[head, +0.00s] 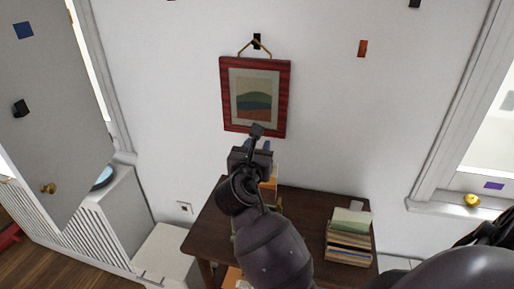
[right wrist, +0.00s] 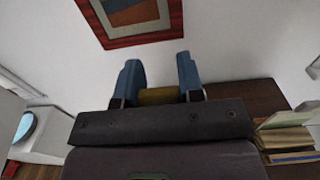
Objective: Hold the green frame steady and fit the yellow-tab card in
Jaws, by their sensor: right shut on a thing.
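My right gripper (head: 257,146) is over the back of the dark table, below the red-framed picture. In the right wrist view its two blue fingers (right wrist: 160,85) are shut on a yellow piece (right wrist: 160,97), which looks like the card's yellow tab. The rest of the card is hidden. In the head view a pale and orange piece (head: 270,178) shows beside the gripper; I cannot tell what it belongs to. A thin green edge (head: 233,230) shows beside my arm, perhaps the green frame, mostly hidden. My left gripper is not in view.
The dark wooden table (head: 211,225) stands against the wall. A stack of books (head: 348,245) lies at its right. An orange item (head: 232,277) lies near its front. The red-framed picture (head: 228,66) hangs above. A window sill (head: 452,205) is at right, a grey door (head: 50,120) at left.

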